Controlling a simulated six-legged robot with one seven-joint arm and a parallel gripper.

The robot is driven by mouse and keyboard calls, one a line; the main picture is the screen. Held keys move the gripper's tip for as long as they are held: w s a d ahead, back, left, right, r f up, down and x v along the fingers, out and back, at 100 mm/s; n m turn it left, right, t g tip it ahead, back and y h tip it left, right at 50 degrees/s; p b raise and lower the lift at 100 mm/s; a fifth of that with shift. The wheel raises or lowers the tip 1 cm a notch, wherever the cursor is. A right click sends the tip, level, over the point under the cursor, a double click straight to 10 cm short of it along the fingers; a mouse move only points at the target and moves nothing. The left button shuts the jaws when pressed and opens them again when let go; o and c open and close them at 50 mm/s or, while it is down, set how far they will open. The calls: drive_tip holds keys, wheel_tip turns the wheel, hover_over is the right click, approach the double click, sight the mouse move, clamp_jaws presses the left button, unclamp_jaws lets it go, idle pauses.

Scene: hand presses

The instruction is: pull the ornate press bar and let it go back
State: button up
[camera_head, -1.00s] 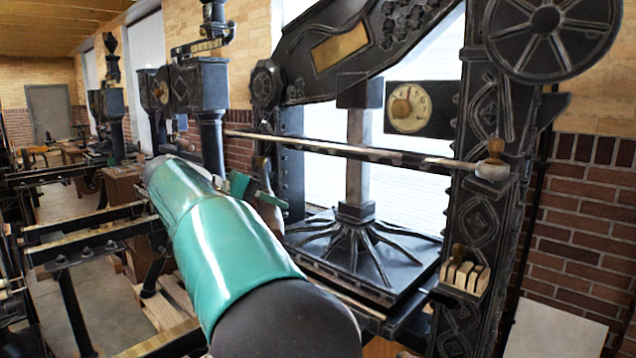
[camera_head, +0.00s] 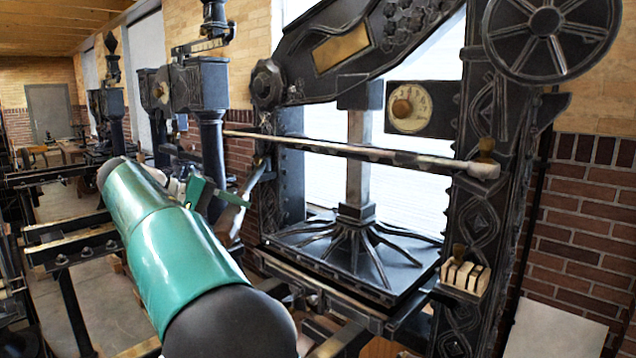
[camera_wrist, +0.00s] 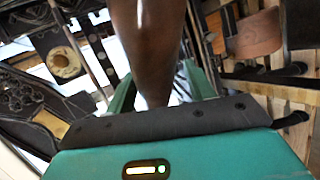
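The ornate black press (camera_head: 480,215) stands right of centre in the head view. Its press bar (camera_head: 230,222) has a brown wooden grip and slants at the press's left side. My gripper (camera_head: 214,196), with green fingers, is around this bar, and my forearm hides part of it. In the wrist view the brown bar (camera_wrist: 150,45) runs between the two green fingers of my gripper (camera_wrist: 160,92), which appear shut on it. The exact contact is partly hidden behind the dark edge of my gripper.
A pale horizontal rod (camera_head: 350,150) with a wooden knob crosses the press front. The flat platen (camera_head: 300,245) lies below it. More black presses (camera_head: 200,90) stand along the wall to the left. A brick wall (camera_head: 590,230) is close on the right.

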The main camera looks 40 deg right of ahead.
drive_tip(key=o, duration=0.9)
drive_tip(key=shift+s+d+r, duration=0.1)
drive_tip(key=a+r, duration=0.4)
drive_tip(key=a, duration=0.4)
drive_tip(key=s+a+r, duration=0.1)
drive_tip(key=s+a, duration=0.1)
drive_tip(key=s, duration=0.3)
drive_tip(key=s+a+r, duration=0.2)
drive_tip(key=s+a, duration=0.1)
drive_tip(key=s, duration=0.2)
drive_tip(key=s+a+r, duration=0.1)
drive_tip(key=s+a, duration=0.2)
drive_tip(key=s, duration=0.2)
drive_tip(key=shift+s+a+r, duration=0.2)
drive_tip(key=shift+s+r, duration=0.1)
